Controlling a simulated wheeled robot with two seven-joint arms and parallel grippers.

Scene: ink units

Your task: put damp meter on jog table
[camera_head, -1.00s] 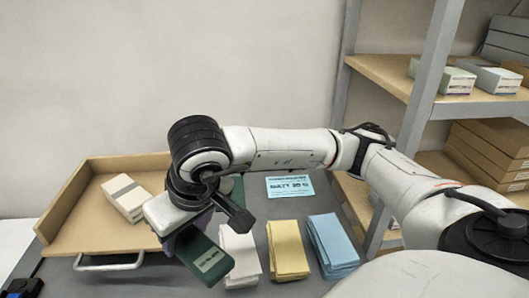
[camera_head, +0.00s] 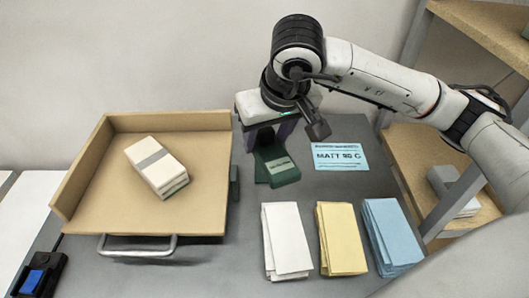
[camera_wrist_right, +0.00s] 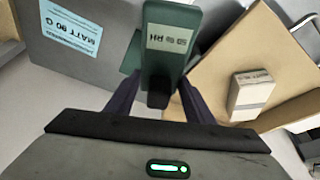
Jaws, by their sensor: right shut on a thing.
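The damp meter (camera_head: 279,162) is a dark green handheld device with a pale display. My right gripper (camera_head: 272,131) is shut on it, with dark purple fingers on both sides. The right wrist view shows the meter (camera_wrist_right: 168,45) between the fingers (camera_wrist_right: 158,88), its display reading RH. The meter is just right of the jog table (camera_head: 210,195), which I take to be the tan tray with raised back and left walls. A green block shows behind the meter in the wrist view; whether they touch I cannot tell. My left gripper is not in view.
A banded white paper stack (camera_head: 156,165) lies on the tan tray, leaving bare room around it. White (camera_head: 286,240), yellow (camera_head: 341,238) and blue (camera_head: 390,235) paper stacks stand in front. A blue label card (camera_head: 339,157) lies to the right. Shelving (camera_head: 420,160) is at right.

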